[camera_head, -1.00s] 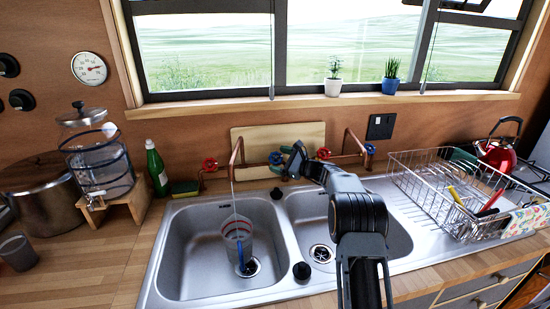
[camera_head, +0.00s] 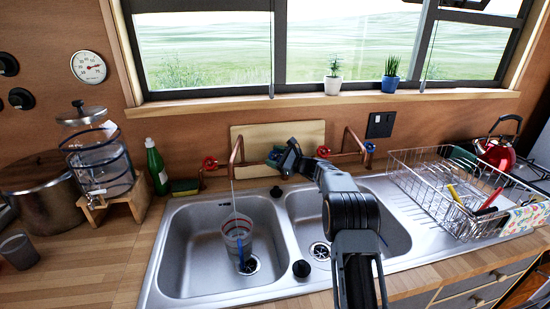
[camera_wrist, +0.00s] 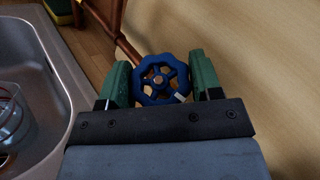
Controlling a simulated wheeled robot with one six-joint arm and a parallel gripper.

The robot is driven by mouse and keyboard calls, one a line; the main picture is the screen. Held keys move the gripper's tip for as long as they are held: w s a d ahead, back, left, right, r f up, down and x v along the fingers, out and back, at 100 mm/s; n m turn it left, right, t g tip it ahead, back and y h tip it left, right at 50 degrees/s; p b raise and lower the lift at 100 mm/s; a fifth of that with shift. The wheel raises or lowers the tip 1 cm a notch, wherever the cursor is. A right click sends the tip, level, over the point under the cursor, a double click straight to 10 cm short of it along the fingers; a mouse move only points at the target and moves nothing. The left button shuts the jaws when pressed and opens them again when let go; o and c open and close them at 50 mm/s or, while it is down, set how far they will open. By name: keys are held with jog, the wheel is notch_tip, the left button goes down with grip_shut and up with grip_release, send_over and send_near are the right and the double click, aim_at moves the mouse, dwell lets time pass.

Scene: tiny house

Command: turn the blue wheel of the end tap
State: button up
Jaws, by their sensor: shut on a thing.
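The blue wheel (camera_wrist: 160,80) sits between the green finger pads of my gripper (camera_wrist: 161,82) in the wrist view. The pads press on it from both sides. The wheel has a pale mark at its lower right. In the head view my gripper (camera_head: 278,161) is at the right end of the left copper tap (camera_head: 236,152) and mostly hides this wheel. The red wheel (camera_head: 210,163) of that tap is at its left end. A second copper tap stands to the right with a red wheel (camera_head: 323,152) and a blue wheel (camera_head: 370,147).
A thin stream runs from the left tap into a clear cup (camera_head: 238,240) in the left basin (camera_head: 185,250). A wooden board (camera_head: 290,133) leans behind the taps. A green bottle (camera_head: 155,165) and sponge (camera_head: 184,187) stand left; a wire dish rack (camera_head: 430,180) stands right.

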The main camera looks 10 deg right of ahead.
jog(key=shift+c, duration=0.9)
jog(key=t+b, duration=0.1)
jog(key=b, duration=0.1)
jog(key=shift+f+m+b, duration=0.3)
jog(key=shift+m, duration=0.1)
jog(key=shift+r+m+t+h+b, duration=0.25)
jog(key=shift+m+t+h+b, duration=0.5)
jog(key=shift+b, duration=0.5)
jog(key=shift+r, duration=0.1)
jog(key=o, duration=0.9)
jog(key=b+v, duration=0.1)
jog(key=v, duration=1.2)
jog(key=shift+s+d, duration=0.3)
